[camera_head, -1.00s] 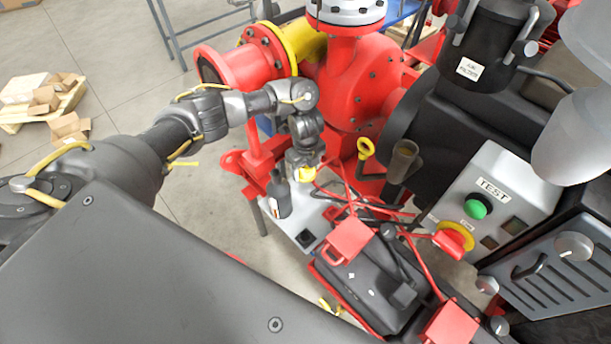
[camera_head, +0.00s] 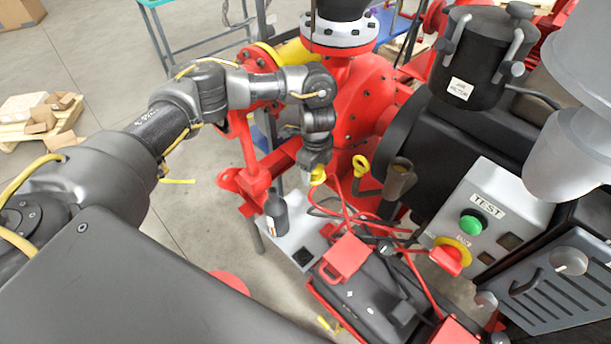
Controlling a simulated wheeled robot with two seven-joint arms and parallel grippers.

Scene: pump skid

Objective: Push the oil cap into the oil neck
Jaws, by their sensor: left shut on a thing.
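My left gripper (camera_head: 317,167) points down and is shut on the yellow oil cap (camera_head: 318,176), of which only a small part shows below the fingers. The oil neck (camera_head: 400,179) is a dark, open-topped tube beside the black engine. The cap is apart from the neck, to the left of it in the picture. A yellow ring handle (camera_head: 361,166) stands between them. My right gripper is not in view.
A dark bottle (camera_head: 276,211) stands on a grey plate below my left gripper. Red and black cables cross near a black battery (camera_head: 370,298) with red clamps. The red pump (camera_head: 362,100) is behind.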

